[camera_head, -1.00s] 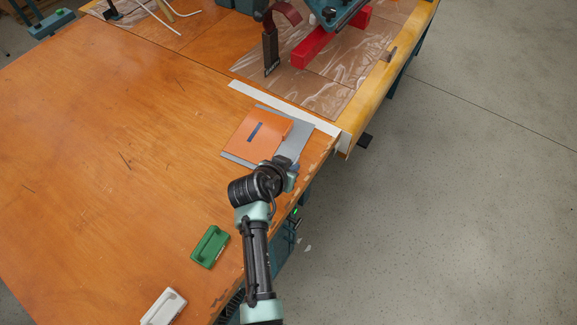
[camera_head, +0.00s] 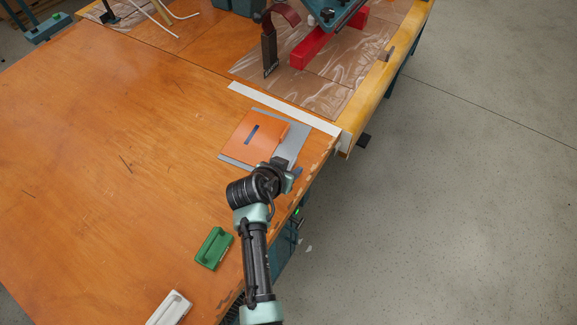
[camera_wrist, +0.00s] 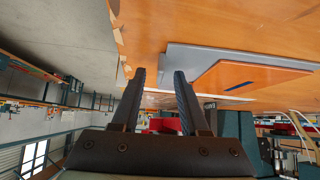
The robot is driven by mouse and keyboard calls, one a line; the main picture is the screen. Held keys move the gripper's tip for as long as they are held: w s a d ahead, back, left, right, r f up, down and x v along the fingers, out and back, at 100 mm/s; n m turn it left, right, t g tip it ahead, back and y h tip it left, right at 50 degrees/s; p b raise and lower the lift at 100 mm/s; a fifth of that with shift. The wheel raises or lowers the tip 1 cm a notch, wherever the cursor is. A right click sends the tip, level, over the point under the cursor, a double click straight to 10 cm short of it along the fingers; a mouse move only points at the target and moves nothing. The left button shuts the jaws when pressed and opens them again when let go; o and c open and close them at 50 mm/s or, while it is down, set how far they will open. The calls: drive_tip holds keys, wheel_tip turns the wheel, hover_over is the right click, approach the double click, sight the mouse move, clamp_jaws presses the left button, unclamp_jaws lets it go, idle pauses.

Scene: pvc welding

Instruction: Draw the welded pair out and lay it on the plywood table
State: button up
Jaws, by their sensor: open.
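An orange sheet (camera_head: 240,146) with a dark blue stripe lies overlapping a grey sheet (camera_head: 291,147). The two lie flat on the wooden table (camera_head: 120,110), near its right edge. Both the orange sheet (camera_wrist: 255,75) and the grey sheet (camera_wrist: 195,55) show in the wrist view, to the right of the fingers. My gripper (camera_head: 285,166) is at the table edge, close to the grey sheet's near end. In the wrist view my gripper (camera_wrist: 160,78) is open, with nothing between its fingers. Whether a finger touches the sheet I cannot tell.
A green handled block (camera_head: 213,248) and a white one (camera_head: 170,308) stand near the table's front edge. A white strip (camera_head: 285,108) lies beyond the sheets, before a film-covered surface with a red bar (camera_head: 313,45). The table's left side is largely clear.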

drive_tip(key=p+v, duration=0.1)
drive_tip(key=v, duration=1.2)
drive_tip(key=shift+w, duration=0.1)
drive_tip(key=w+r+n+t+y+p, duration=0.1)
drive_tip(key=w+r+t, duration=0.2)
drive_tip(key=r, duration=0.8)
drive_tip(key=w+r+t+y, duration=0.15)
drive_tip(key=r+t, duration=0.25)
drive_tip(key=r, duration=0.8)
drive_tip(key=w+r+n+t+y+p, duration=0.1)
drive_tip(key=w+r+t, duration=0.2)
drive_tip(key=r, duration=0.8)
drive_tip(key=s+d+r+n+t, duration=0.1)
drive_tip(key=s+r+t, duration=0.3)
drive_tip(key=r, duration=1)
drive_tip(key=s+r+n+t+p, duration=0.1)
drive_tip(key=s+r+t, duration=0.4)
drive_tip(key=s+r, duration=0.6)
wheel_tip(320, 180, up, 4)
drive_tip(key=shift+d+f+n+y+p, duration=0.1)
drive_tip(key=shift+d+n+y+p, duration=0.25)
drive_tip(key=shift+n, duration=0.45)
drive_tip(key=shift+w, duration=0.1)
